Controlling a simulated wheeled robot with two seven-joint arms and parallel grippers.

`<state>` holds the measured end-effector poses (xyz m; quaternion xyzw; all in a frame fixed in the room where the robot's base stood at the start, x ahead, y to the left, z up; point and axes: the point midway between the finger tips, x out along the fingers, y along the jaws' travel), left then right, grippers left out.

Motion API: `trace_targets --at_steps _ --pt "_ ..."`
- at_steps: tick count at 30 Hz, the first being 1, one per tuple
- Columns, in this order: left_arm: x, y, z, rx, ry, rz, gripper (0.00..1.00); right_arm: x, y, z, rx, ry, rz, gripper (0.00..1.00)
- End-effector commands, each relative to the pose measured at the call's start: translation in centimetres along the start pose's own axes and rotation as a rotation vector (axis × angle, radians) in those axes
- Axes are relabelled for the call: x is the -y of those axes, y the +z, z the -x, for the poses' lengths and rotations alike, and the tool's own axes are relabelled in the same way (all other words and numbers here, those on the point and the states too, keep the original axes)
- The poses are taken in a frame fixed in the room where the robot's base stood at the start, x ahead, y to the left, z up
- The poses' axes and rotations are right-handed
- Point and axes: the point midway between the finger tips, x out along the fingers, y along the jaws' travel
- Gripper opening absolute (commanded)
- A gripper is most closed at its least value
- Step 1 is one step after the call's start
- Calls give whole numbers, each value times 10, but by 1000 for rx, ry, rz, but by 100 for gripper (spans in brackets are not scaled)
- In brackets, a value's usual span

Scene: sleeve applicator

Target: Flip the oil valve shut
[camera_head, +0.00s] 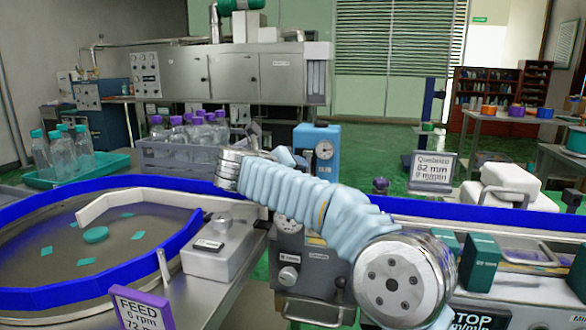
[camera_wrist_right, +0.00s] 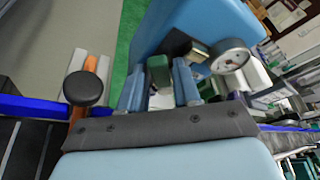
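A light blue unit (camera_head: 318,150) with a round gauge (camera_head: 324,150) stands behind my right arm in the head view. In the right wrist view the blue unit (camera_wrist_right: 215,30) and the gauge (camera_wrist_right: 230,56) are close ahead. My right gripper (camera_wrist_right: 160,88) has its two blue fingers apart. A green block-like part (camera_wrist_right: 158,72) shows between them; I cannot tell whether it is the oil valve's handle or whether the fingers touch it. In the head view my right arm hides the lower part of the unit. My left gripper is not in view.
A dark round knob (camera_wrist_right: 83,88) on an orange post stands left of the fingers. A crate (camera_head: 180,155) of purple-capped bottles is behind, left of the blue unit. A blue-rimmed round table (camera_head: 60,295) is at left. A speed sign (camera_head: 434,170) stands at right.

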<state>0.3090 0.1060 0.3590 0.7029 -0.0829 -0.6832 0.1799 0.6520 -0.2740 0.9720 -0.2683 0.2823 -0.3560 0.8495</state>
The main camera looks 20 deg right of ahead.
Motion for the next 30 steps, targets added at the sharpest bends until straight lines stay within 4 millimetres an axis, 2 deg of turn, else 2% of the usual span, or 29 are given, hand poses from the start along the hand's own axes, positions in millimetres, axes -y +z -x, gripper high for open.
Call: trace_targets --at_steps 5,8,11,21,25,30 --pt "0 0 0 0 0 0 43 0 0 2 0 0 0 32" --pt "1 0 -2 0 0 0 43 -1 0 11 1 1 0 32" --pt "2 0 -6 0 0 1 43 -2 -1 30 3 2 0 32" --pt "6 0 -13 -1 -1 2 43 -1 0 111 2 2 -1 32" --pt "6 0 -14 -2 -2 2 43 -1 0 129 2 2 0 32" --pt "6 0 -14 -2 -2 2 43 0 0 138 0 0 0 32"
